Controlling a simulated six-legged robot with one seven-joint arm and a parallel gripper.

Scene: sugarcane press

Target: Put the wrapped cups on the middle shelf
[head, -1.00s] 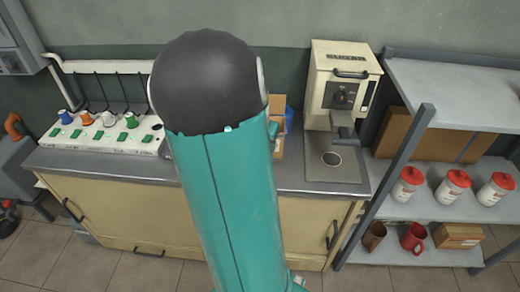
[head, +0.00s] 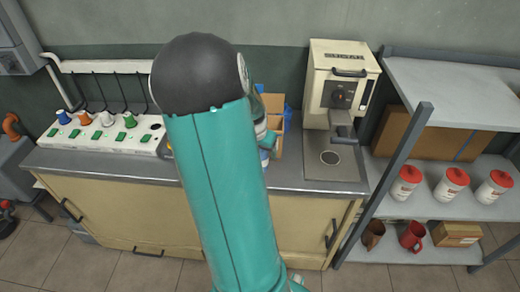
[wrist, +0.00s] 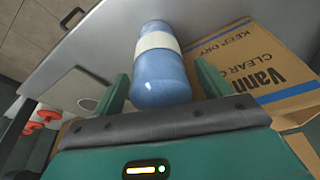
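The wrapped cups (wrist: 160,75) are a blue cylinder with a white band, on the grey counter in the wrist view. My gripper (wrist: 162,78) is open, with one green finger on each side of the cylinder and a narrow gap showing on both sides. In the head view my arm covers most of the gripper and the cups. The middle shelf (head: 428,198) of the rack at the right carries several white canisters with red lids (head: 452,186).
An open cardboard box (wrist: 255,75) stands right beside the cups in the wrist view. A cream machine (head: 338,85) stands between the counter's middle and the rack. A large brown carton (head: 410,130) sits behind the canisters. Mugs (head: 412,237) and a small box are on the bottom shelf.

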